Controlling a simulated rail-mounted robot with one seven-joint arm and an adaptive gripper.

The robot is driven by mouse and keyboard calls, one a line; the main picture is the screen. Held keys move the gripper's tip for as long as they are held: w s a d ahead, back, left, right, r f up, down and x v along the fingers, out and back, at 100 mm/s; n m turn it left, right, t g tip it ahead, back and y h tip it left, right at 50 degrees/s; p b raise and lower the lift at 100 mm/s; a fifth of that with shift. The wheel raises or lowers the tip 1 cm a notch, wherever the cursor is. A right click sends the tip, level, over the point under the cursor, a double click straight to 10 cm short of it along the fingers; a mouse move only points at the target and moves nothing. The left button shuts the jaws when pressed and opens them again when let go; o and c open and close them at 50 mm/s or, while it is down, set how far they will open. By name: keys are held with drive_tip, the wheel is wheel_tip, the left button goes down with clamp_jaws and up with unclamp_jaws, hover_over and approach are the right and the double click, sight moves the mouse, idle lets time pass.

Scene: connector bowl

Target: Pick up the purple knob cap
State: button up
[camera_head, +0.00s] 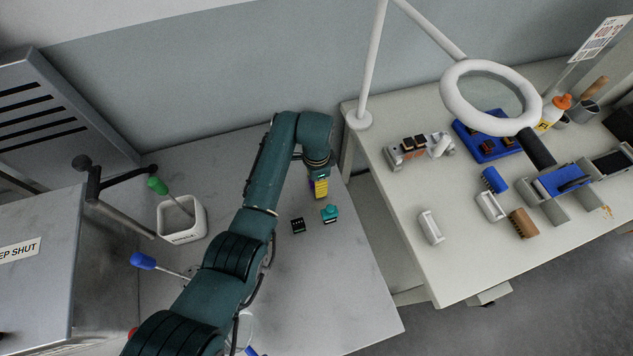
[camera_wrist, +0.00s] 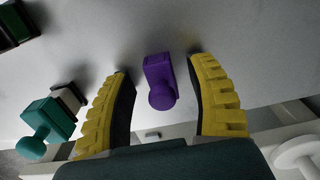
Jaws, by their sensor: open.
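The purple knob cap (camera_wrist: 160,80) is in the wrist view, a block with a round knob, on the grey metal table. It lies between the two yellow fingers of my gripper (camera_wrist: 160,84), with a gap on each side. My gripper is open and apart from the cap in this view. In the head view my gripper (camera_head: 320,188) is low over the table's back right part, and only a sliver of purple shows beside the yellow finger. The rest of the cap is hidden there.
A teal knob piece (camera_head: 330,213) stands close to my gripper, also in the wrist view (camera_wrist: 44,125). A black connector (camera_head: 298,225) is left of it. A white bowl-like holder (camera_head: 181,220) stands further left. The white bench (camera_head: 400,240) is to the right.

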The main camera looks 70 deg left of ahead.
drive_tip(key=c, duration=0.9)
